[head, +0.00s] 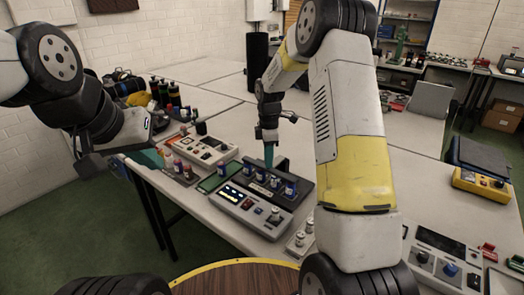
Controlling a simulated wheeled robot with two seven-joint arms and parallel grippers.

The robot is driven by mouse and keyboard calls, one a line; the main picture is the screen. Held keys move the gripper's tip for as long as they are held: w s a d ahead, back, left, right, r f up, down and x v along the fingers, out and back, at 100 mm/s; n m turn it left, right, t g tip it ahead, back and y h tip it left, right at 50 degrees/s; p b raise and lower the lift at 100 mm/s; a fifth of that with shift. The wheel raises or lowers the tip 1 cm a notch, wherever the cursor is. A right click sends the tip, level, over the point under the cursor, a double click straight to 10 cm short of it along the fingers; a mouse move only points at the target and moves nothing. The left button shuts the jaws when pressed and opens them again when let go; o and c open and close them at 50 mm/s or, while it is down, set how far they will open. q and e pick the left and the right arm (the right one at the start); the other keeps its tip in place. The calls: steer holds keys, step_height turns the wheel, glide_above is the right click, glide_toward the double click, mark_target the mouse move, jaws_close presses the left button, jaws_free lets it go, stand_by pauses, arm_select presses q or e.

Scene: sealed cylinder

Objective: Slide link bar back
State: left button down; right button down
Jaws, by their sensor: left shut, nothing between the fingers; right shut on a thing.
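A grey control unit (247,207) with a lit display and knobs stands on the table. A dark block (299,188) behind its panel carries a row of small blue-and-white posts (290,188). My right gripper (269,163) points down onto this row with its teal fingers shut on a small part, which appears to be the link bar. The fingers hide most of it, and its exact outline is too small to tell. My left gripper (150,159) is shut and empty, at the table's left edge, well apart from the unit.
My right arm covers much of the table's right side. A yellow box (482,188) sits far right.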

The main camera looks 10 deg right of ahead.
mark_target(278, 159)
stand_by(0.7)
steer(key=w+d, duration=0.4)
steer(key=shift+w+d+r, duration=0.1)
steer(key=shift+w+d, duration=0.2)
steer(key=c, duration=1.3)
jaws_free()
steer(key=shift+o, duration=0.2)
step_height(278, 159, up, 8)
